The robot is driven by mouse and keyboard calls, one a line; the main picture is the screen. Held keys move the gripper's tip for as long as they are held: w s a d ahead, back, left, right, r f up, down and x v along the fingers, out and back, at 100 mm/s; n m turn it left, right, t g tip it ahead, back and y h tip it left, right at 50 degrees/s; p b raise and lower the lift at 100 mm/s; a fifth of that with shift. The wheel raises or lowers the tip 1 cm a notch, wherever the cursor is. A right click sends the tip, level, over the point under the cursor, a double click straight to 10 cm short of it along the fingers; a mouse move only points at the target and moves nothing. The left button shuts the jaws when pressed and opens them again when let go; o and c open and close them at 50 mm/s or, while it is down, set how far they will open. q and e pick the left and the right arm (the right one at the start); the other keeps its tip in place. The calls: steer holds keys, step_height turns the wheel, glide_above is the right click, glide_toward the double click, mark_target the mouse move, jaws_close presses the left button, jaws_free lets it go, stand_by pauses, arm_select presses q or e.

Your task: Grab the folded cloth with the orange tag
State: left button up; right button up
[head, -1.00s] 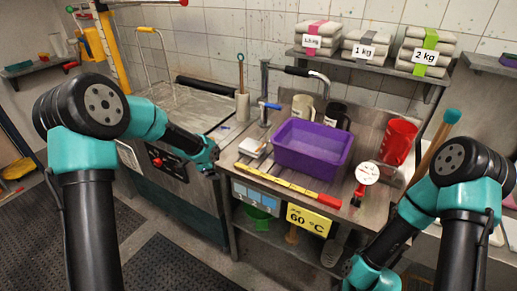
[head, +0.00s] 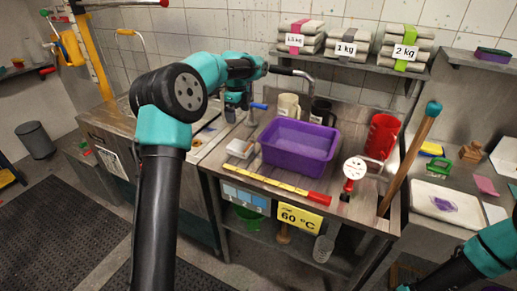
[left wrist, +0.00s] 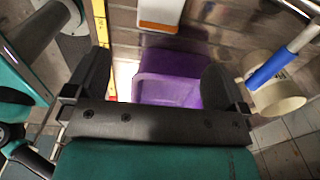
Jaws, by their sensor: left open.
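On the wall shelf in the head view lie three stacks of folded cloth. One has a pink band (head: 296,50), one a dull grey band and a "1 kg" label (head: 346,47), and one a green band and a "2 kg" label (head: 406,52). I see no orange tag on them. My left gripper (head: 236,112) is open over the left side of the counter, below and left of the shelf. In the left wrist view its fingers (left wrist: 157,85) are apart, with a purple tub (left wrist: 170,78) beyond them. My right gripper is out of view.
The purple tub (head: 298,146) stands on the counter, with a tap (head: 300,74) behind it. A red jug (head: 382,137), a dial gauge (head: 354,169) and a long wooden handle (head: 409,158) stand to the right. A yellow-and-red stick (head: 275,187) lies in front.

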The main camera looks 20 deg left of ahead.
arm_select(q)
steer(key=shift+r, duration=0.15)
glide_above(240, 146)
step_height(240, 146, down, 11)
steer(key=shift+w+f, duration=0.1)
steer(key=shift+f, duration=0.5)
steer(key=shift+f, duration=0.1)
